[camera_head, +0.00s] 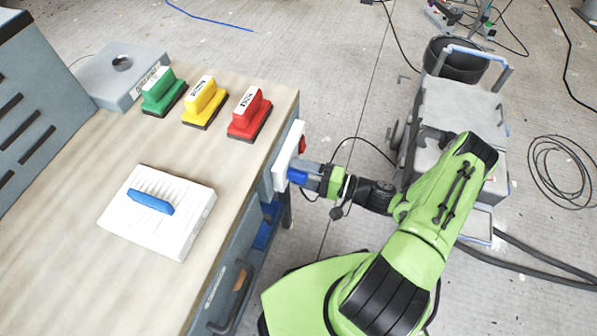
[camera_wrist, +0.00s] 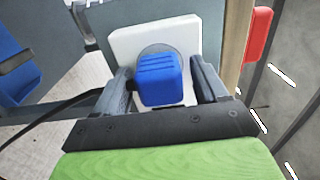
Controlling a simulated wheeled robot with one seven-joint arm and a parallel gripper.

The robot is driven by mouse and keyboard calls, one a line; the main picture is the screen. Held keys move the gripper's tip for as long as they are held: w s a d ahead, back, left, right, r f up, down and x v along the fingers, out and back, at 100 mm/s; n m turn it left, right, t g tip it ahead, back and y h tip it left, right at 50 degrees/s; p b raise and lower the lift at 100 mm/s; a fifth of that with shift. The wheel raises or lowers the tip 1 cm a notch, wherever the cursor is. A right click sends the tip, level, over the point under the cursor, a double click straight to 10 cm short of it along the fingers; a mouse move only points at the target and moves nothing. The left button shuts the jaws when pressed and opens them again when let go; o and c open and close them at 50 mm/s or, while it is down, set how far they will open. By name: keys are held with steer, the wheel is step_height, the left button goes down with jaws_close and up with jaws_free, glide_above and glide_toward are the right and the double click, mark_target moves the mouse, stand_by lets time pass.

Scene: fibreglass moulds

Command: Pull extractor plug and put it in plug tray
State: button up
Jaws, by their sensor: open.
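A blue plug (camera_wrist: 161,80) sits in a round socket on a white plate (camera_wrist: 130,47) fixed to the workbench side. In the head view the plug (camera_head: 297,176) shows at the white plate (camera_head: 283,155) by the bench's right edge. My gripper (camera_head: 302,170) reaches it from the right. In the wrist view the open fingers of my gripper (camera_wrist: 163,88) stand on both sides of the plug, with a narrow gap visible at the right. A grey, labelled block with a round dark hole (camera_head: 110,78) lies at the bench's back left; it may be the plug tray.
Green (camera_head: 163,93), yellow (camera_head: 205,103) and red (camera_head: 250,115) handled blocks stand along the bench's back. A white slotted slab (camera_head: 180,225) with a blue bar (camera_head: 150,203) lies in front. A red knob (camera_head: 302,145) is beside the socket plate. A grey cart (camera_head: 465,105) stands behind my arm.

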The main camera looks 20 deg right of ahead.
mark_target(308, 175)
steer(key=shift+c, duration=0.4)
steer(key=c, duration=1.2)
steer(key=shift+v, duration=3.05)
steer(key=shift+c, duration=0.2)
